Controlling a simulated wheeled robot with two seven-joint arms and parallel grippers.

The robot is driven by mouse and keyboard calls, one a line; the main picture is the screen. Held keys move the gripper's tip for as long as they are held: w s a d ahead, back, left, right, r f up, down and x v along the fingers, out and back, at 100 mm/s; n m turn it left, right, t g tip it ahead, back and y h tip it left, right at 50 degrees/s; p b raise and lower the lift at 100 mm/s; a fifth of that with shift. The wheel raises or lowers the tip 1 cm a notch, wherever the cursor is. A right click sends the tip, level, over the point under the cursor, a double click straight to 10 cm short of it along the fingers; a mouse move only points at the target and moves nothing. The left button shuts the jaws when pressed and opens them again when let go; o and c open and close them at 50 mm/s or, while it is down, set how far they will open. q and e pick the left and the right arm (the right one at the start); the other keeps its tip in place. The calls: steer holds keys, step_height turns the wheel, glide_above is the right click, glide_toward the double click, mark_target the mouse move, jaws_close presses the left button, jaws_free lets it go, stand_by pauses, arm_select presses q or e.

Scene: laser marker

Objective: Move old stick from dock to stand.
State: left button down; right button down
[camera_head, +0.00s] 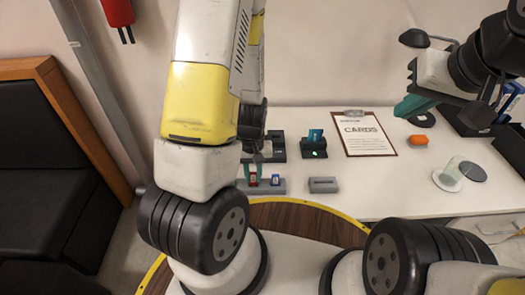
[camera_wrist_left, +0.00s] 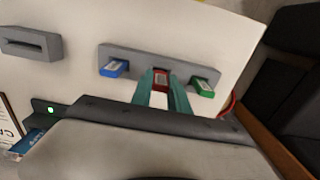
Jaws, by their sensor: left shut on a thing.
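A long grey holder (camera_wrist_left: 135,57), which looks like the stand, lies on the white table and also shows in the head view (camera_head: 265,190). In the wrist view it carries a blue stick (camera_wrist_left: 114,68) at left, a red stick (camera_wrist_left: 161,78) in the middle and a green stick (camera_wrist_left: 203,88) at right. My left gripper (camera_wrist_left: 163,84) has its teal fingers shut on the red stick, at the holder's middle place; whether it is fully seated is unclear. A short grey block with an empty slot (camera_wrist_left: 31,42), perhaps the dock, lies beside the holder (camera_head: 323,185). My right gripper (camera_head: 412,106) hangs above the table at right.
A black reader with a green light (camera_head: 314,152) holds a blue card behind the slotted block. A CARDS clipboard (camera_head: 364,133), an orange object (camera_head: 418,140) and a clear disc piece (camera_head: 449,177) lie to the right. Black trays (camera_head: 512,145) stand at the right edge.

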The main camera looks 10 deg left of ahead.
mark_target(253, 173)
arm_select(q)
steer(key=shift+f, duration=0.45)
steer(key=c, duration=1.2)
jaws_free()
steer(key=shift+r, duration=6.9)
